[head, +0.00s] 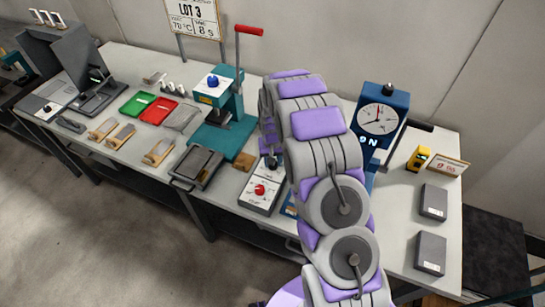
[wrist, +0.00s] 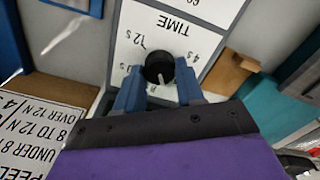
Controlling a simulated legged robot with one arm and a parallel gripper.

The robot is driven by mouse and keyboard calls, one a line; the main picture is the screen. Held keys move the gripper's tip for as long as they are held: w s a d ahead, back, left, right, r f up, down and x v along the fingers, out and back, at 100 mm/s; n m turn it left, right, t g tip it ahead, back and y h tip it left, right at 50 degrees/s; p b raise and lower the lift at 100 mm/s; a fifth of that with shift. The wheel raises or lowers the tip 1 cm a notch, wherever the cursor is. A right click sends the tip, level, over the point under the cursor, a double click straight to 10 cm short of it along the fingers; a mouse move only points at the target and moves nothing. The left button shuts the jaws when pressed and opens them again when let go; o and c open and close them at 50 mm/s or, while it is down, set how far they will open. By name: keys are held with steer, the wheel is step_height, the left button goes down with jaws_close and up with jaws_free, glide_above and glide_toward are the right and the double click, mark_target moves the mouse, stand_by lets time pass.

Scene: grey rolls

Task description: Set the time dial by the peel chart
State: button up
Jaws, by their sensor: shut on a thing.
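The time dial is a black round knob (wrist: 159,67) on a white panel marked TIME, seen upside down in the wrist view. Its white pointer mark is toward the picture bottom, slightly right. The 12 s and 4 s marks are legible; other marks are partly hidden by the fingers. My gripper (wrist: 159,84) has its blue fingers on either side of the knob, shut on it. The peel chart (wrist: 42,128) lies at the lower left of the wrist view, showing rows under 8, 8 to 12 N and over 12 N, partly cut off. My arm hides much of the gripper area in the head view.
In the head view, a red knob (head: 260,189) sits on a control box left of my arm. A teal press (head: 229,105) with a red-handled lever stands behind it. A blue force gauge (head: 381,118) stands right of my arm. A sign (head: 195,18) reads LOT 3, 70 °C, 8 s.

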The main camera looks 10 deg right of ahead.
steer(key=m+p, duration=0.2)
steer(key=m, duration=0.4)
steer(key=shift+m, duration=0.3)
stand_by(0.4)
steer(key=o, duration=1)
steer(key=shift+o, duration=0.2)
step_height(320, 180, up, 17)
steer(key=p, duration=0.2)
steer(key=shift+r, duration=0.1)
